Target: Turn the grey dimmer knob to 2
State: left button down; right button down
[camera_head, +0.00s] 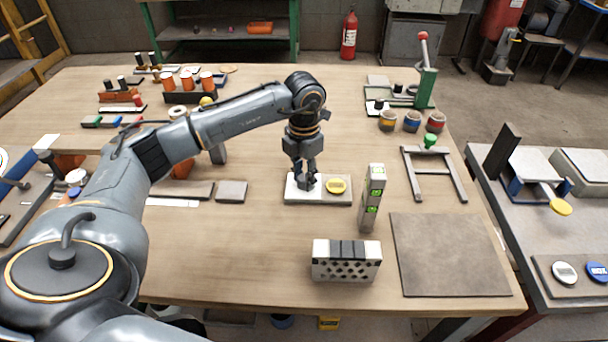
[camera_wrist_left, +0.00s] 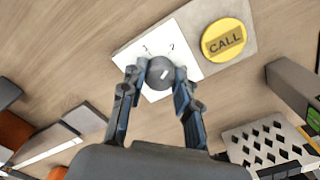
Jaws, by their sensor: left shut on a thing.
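The grey dimmer knob (camera_wrist_left: 158,74) sits on a white plate (camera_wrist_left: 190,42) in the left wrist view. A short white mark shows on its top, right of centre. Two small dark marks are printed on the plate beyond the knob, too small to read surely. My left gripper (camera_head: 306,184) points down at the plate (camera_head: 291,190) in the head view and hides most of the knob. In the left wrist view its fingers (camera_wrist_left: 157,82) are closed on both sides of the knob. My right gripper is not in view.
A yellow CALL button (camera_head: 337,186) is mounted right beside the knob's plate. A level (camera_head: 372,198) stands upright to the right. A grey mat (camera_head: 448,255) covers the front right. Bare table lies left of the brick.

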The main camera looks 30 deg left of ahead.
aim_at(304, 177)
pick_arm(q)
jog(key=c, duration=1)
grip_release()
notch_tip(304, 177, up, 12)
jog(key=shift+r, duration=0.1)
